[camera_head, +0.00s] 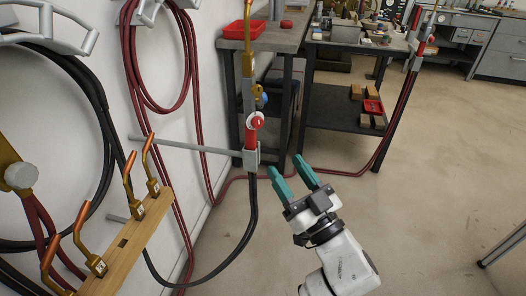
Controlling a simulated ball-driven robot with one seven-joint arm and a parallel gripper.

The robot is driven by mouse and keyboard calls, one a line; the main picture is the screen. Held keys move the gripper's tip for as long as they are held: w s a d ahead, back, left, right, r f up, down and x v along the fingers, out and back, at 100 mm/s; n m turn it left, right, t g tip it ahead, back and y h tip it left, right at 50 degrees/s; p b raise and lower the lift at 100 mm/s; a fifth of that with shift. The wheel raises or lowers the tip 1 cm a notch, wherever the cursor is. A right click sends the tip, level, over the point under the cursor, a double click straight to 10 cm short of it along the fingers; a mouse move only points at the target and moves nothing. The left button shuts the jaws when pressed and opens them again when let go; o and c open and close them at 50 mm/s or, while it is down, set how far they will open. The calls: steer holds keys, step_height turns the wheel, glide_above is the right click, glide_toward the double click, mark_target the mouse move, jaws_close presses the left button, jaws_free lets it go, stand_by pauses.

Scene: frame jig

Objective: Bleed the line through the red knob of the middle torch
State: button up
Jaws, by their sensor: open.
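The middle torch (248,88) stands upright in a grey holder (251,157) at the end of a rod from the white wall. It has a brass upper part, a blue knob (262,99) and a red lower part. The red knob (256,122) appears as a small round red and white piece on the torch's right side; its exact shape is too small to tell. My gripper (284,164), with two teal fingers, is open and empty. It is to the lower right of the knob in the picture, apart from the torch.
A wooden rack (125,246) with several copper nozzles is at the lower left. Another torch (15,172) is at the left edge, and one more (421,48) is at the upper right. Dark hoses hang below the middle torch.

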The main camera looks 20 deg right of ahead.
mark_target(259, 126)
steer(key=shift+f, duration=0.1)
steer(key=p+x, duration=0.3)
steer(key=x, duration=0.7)
steer(key=shift+w, duration=0.35)
